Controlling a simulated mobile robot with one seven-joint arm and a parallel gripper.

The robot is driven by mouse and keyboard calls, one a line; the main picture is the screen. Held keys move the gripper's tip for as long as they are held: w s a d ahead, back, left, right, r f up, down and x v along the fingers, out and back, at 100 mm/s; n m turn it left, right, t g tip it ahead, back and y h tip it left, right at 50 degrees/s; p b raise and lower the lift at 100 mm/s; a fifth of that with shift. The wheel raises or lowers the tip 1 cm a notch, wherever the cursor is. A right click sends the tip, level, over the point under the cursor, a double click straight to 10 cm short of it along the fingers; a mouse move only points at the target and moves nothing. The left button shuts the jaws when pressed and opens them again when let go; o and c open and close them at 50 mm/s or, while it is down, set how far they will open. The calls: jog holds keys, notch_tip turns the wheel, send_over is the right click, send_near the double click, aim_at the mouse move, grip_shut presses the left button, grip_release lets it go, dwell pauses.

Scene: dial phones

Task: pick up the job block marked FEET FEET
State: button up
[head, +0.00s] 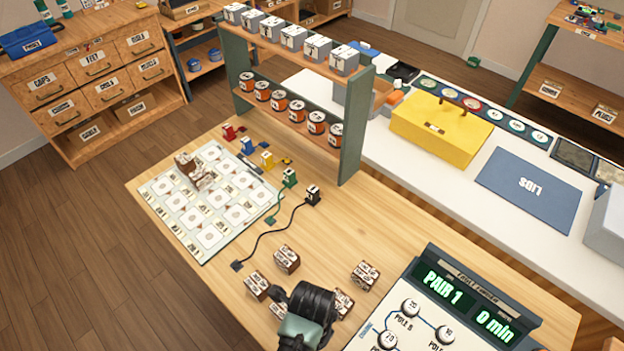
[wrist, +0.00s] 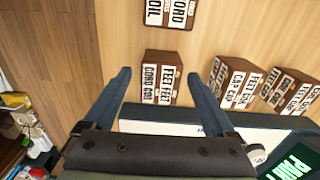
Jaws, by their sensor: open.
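The block marked FEET FEET (wrist: 168,82) is a brown block with white labels. My gripper (wrist: 159,74) is open, with one finger to each side of this block in the picture and visible gaps between. I cannot tell how high the fingers are above it. In the head view my gripper (head: 312,303) is over the front of the table among the blocks and hides part of them. The labels are too small there to pick out this block.
Other labelled blocks lie close by, one to the right (wrist: 232,82) and one above (wrist: 170,12) in the wrist view. A console reading PAIR 1 (head: 445,310) stands right of my gripper. A patterned board (head: 195,240) and cabled plugs (head: 312,196) lie farther back.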

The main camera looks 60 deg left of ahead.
jog(key=shift+f, duration=0.25)
jog(key=shift+r, duration=0.1)
grip_shut()
